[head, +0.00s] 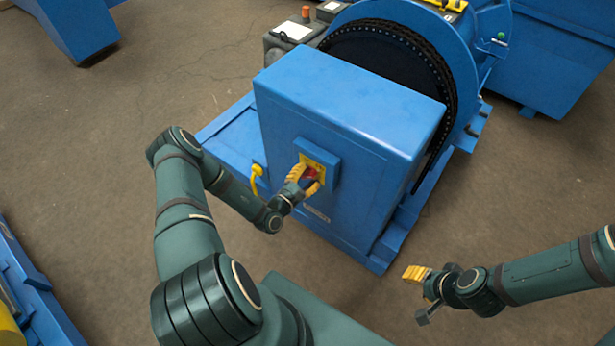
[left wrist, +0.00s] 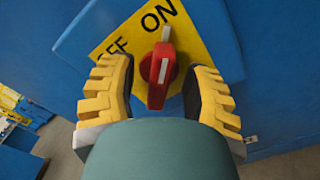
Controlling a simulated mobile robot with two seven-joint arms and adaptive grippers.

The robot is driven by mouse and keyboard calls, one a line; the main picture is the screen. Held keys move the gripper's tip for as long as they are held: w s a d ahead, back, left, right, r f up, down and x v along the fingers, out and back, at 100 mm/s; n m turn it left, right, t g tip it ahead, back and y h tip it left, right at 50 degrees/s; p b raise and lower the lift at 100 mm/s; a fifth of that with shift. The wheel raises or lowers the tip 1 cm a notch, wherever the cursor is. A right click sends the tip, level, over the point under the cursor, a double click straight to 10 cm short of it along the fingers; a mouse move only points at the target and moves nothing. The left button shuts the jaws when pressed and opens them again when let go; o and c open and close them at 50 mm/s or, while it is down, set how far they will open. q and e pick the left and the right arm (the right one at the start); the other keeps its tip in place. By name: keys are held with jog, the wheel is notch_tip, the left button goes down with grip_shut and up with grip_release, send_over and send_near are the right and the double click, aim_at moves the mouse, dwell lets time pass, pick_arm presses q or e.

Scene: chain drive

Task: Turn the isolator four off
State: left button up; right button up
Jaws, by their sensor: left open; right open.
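The isolator is a red rotary handle (left wrist: 158,75) on a yellow plate (left wrist: 190,32) marked OFF and ON, fixed to a blue box. In the left wrist view the handle's white mark points up toward the ON lettering. In the head view the red handle (head: 310,173) is partly hidden by my left gripper (head: 305,177). My left gripper is open, with its yellow fingers on either side of the handle; I cannot tell if they touch it. My right gripper (head: 420,287) is open and empty, well to the right over the floor. No number four is legible.
The blue cabinet (head: 350,110) carrying the isolator stands beside a large dark chain wheel (head: 390,50). A yellow cable fitting (head: 257,177) is left of the isolator. A grey case (head: 292,32) sits behind. Floor is clear around my right gripper.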

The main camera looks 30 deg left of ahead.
pick_arm(q)
grip_shut()
jog(key=shift+r+n, duration=0.1)
jog(key=shift+n, duration=0.2)
jog(key=n+p, duration=0.1)
jog(key=n, duration=0.2)
jog(key=shift+a+n+p, duration=0.1)
jog(key=shift+n+p, duration=0.2)
jog(key=shift+p, duration=0.1)
jog(key=n+p, duration=0.1)
jog(key=n, duration=0.3)
jog(key=shift+a+n, duration=0.1)
jog(key=shift+n, duration=0.2)
jog(key=n, duration=0.4)
jog(key=shift+w+a+n, duration=0.1)
jog(key=shift+n, duration=2.4)
